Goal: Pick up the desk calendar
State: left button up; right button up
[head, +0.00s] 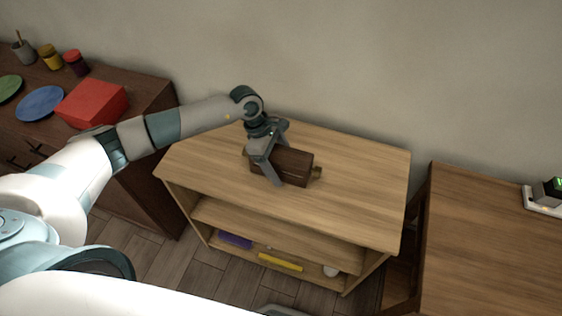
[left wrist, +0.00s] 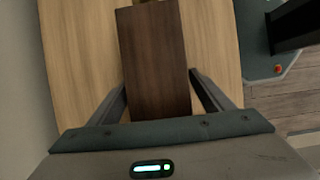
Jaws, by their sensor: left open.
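A dark brown wooden block with lighter wooden ends, the only thing on the shelf top that could be the desk calendar (head: 296,167), lies on the light wooden shelf unit (head: 357,193). In the left wrist view the dark brown block (left wrist: 155,55) runs up the middle of the picture. My left gripper (head: 271,165) is open over the block's left part, pointing down. In the left wrist view its fingers (left wrist: 160,82) stand on either side of the block, with narrow gaps showing. The block's left part is partly hidden by the gripper in the head view. My right gripper is not in view.
A dark cabinet at the left carries a red box (head: 93,103), a blue plate (head: 40,103) and jars (head: 76,62). A brown table (head: 490,250) stands at the right. Lower shelves hold a purple item (head: 235,240) and a yellow item (head: 280,262). The shelf top is otherwise clear.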

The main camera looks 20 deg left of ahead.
aim_at(280, 154)
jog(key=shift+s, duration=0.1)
pick_arm(q)
jog(key=shift+c, duration=0.9)
jog(key=c, duration=1.2)
jog(key=shift+r, duration=0.1)
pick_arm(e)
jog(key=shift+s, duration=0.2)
pick_arm(q)
jog(key=shift+r+b, duration=0.3)
jog(key=shift+r, duration=0.1)
notch_tip(280, 154, up, 3)
jog(key=shift+d+r+b, duration=0.1)
jog(key=shift+d+b, duration=0.05)
jog(key=shift+b, duration=0.7)
jog(key=s+d+r+b, duration=0.3)
jog(key=s+d+r, duration=0.3)
jog(key=d, duration=0.3)
jog(key=shift+s+d+r, duration=0.15)
jog(key=shift+d+r, duration=0.15)
jog(key=shift+r, duration=0.2)
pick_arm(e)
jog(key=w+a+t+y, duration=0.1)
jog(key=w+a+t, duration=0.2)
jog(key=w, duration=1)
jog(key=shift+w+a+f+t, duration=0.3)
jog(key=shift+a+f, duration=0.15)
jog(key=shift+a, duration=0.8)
